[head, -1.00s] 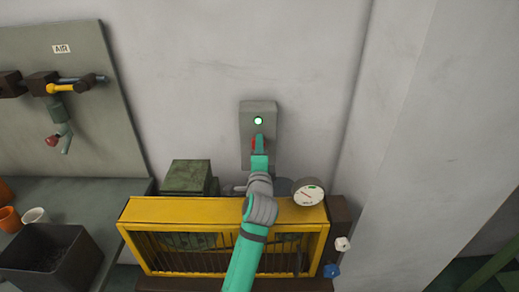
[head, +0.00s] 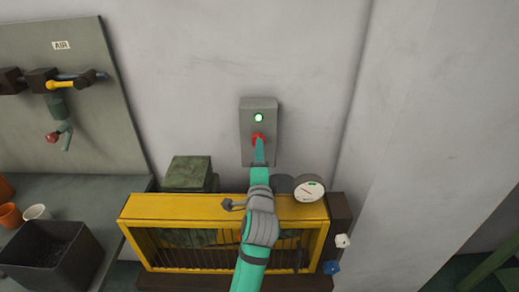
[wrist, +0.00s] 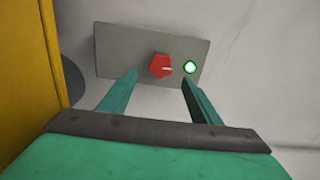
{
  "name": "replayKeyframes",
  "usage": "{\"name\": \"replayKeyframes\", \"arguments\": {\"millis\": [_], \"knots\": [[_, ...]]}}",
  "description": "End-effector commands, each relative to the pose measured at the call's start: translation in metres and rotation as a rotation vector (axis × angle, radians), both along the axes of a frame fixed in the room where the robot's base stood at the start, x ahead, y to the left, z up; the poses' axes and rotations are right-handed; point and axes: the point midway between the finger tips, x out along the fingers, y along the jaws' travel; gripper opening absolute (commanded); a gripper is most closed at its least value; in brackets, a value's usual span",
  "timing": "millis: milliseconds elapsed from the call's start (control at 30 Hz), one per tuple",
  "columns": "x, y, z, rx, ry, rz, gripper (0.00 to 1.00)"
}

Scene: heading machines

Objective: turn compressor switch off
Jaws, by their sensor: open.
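The compressor switch is a grey wall box (head: 259,106) with a red knob (head: 257,139) and a lit green lamp (head: 258,117) above it. In the wrist view the red knob (wrist: 160,67) shows a pale line on its face, and the lamp (wrist: 190,67) glows beside it. My gripper (head: 259,152) is just below the knob in the head view. In the wrist view its two fingers (wrist: 155,88) are spread apart, with the knob ahead between them. I see no contact with the knob.
The yellow compressor guard (head: 160,208) stands below the switch, under my arm. A round gauge (head: 308,189) is on its right. A workbench with a dark bin (head: 45,260) and a tool board (head: 100,110) is at left. The wall around the box is clear.

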Motion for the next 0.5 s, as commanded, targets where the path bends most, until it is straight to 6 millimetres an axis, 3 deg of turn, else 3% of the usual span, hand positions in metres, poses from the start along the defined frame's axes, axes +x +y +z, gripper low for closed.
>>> {"name": "replayKeyframes", "arguments": {"millis": [200,500], "knots": [[-0.033,0.001,-0.001,-0.003,0.001,0.001,0.58],[-0.046,0.001,0.000,-0.001,0.001,0.001,0.58]]}}
